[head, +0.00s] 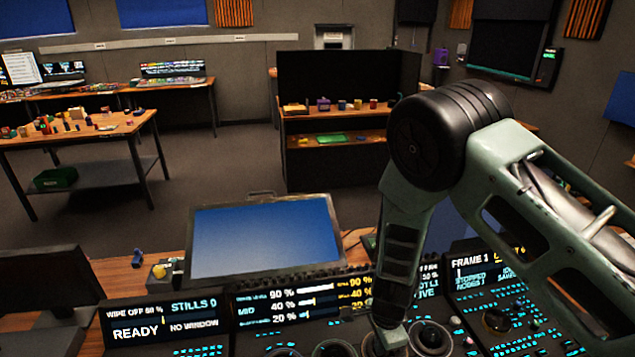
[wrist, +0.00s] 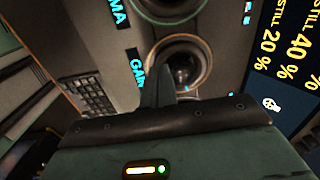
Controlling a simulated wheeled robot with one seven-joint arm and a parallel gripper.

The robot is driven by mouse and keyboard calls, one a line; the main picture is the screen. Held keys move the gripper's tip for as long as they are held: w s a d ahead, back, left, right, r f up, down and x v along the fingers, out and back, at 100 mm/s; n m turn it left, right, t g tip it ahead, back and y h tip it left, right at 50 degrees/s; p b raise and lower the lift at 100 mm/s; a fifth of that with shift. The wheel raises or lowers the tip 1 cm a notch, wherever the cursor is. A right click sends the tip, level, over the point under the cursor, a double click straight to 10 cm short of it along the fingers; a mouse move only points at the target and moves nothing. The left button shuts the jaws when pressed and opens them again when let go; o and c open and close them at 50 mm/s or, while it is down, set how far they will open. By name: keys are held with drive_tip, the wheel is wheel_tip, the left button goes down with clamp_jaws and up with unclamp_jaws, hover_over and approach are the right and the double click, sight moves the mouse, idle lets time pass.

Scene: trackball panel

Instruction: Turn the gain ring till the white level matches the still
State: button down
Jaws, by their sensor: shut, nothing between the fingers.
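The gain ring (wrist: 207,80) circles a dark trackball in the wrist view, with a partly hidden cyan label beside it that looks like "GAIN". My gripper (wrist: 163,78) is shut and empty, its fingers overlapping the ring's near-left edge in the picture; I cannot tell if they touch it. In the head view my gripper (head: 388,342) is low over the panel's trackball row, mostly hidden by my arm. The level screen (head: 285,305) reads white level 90 %, mid 40 % and black level 20 %. The yellow still column (head: 358,283) appears to read 90, 40 and 20 %.
A second ring (wrist: 172,8) labelled "GAMMA" lies beyond the gain ring. More trackballs (head: 335,349) sit along the panel's front. A left screen (head: 160,324) says READY and STILLS 0. A blue monitor (head: 265,236) stands behind the panel. Cyan-lit keys surround the rings.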

wheel_tip(320, 180, up, 4)
drive_tip(key=p, duration=0.3)
drive_tip(key=shift+r, duration=0.25)
wheel_tip(320, 180, up, 17)
drive_tip(key=b, duration=0.2)
drive_tip(key=s+r+n+b, duration=0.2)
drive_tip(key=s+n+b, duration=0.2)
drive_tip(key=s+n, duration=0.7)
drive_tip(key=s+r+n+b, duration=0.3)
drive_tip(key=s+n+b, duration=0.1)
drive_tip(key=s+n, duration=0.7)
drive_tip(key=shift+s+a+n+y, duration=0.15)
drive_tip(key=shift+n+y, duration=0.15)
drive_tip(key=shift+n, duration=0.2)
